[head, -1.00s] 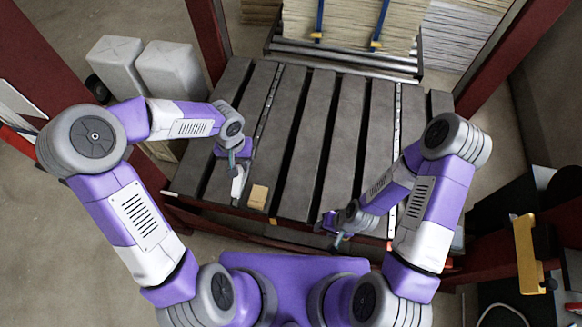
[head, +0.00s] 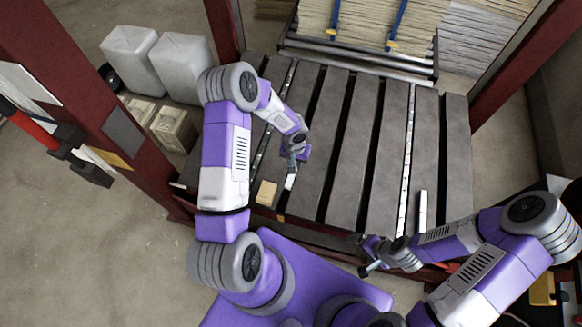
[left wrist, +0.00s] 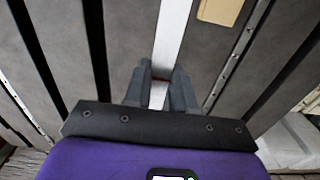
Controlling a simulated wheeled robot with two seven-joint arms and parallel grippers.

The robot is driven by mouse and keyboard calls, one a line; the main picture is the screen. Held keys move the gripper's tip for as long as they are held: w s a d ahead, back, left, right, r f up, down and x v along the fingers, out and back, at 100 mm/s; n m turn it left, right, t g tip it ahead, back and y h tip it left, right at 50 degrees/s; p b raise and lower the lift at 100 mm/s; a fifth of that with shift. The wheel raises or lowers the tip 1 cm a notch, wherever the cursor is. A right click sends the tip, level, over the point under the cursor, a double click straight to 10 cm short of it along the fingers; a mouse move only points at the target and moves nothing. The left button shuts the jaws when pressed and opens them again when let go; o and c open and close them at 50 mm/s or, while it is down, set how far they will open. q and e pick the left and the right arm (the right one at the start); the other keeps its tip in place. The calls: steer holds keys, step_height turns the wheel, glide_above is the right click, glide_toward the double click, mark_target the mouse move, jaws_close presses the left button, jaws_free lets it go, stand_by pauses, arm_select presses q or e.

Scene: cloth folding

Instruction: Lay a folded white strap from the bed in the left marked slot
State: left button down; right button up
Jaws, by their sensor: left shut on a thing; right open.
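A folded white strap (head: 290,183) hangs from my left gripper (head: 294,166) over the bed of grey slats (head: 350,150). In the left wrist view the strap (left wrist: 173,35) runs between the closed fingers (left wrist: 159,82). I cannot tell whether it touches the slat below. A second white strip (head: 423,210) lies on the right part of the bed. Dark slots run lengthwise between slats, and two hold pale perforated strips, one at left (head: 273,118) and one at right (head: 407,150). My right gripper (head: 366,262) is open and empty at the bed's front edge.
A small tan block (head: 266,193) sits on the bed's front left, just left of the held strap. Rollers (head: 360,60) and sheet stacks (head: 365,22) stand behind the bed. Red posts (head: 515,65) flank it. The middle slats are clear.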

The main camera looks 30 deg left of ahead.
arm_select(q)
steer(key=f+b, duration=0.1)
steer(key=f, duration=0.2)
steer(key=a+f+b, duration=0.1)
steer(key=f+b, duration=0.1)
steer(key=f, duration=0.2)
steer(key=a+f+b, duration=0.1)
steer(key=f, duration=0.3)
steer(key=shift+s, duration=0.35)
steer(key=shift+f+b, duration=0.75)
steer(key=shift+b, duration=0.05)
steer(key=shift+b, duration=0.3)
stand_by(0.5)
steer(key=c, duration=0.9)
jaws_free()
steer(key=shift+o, duration=0.2)
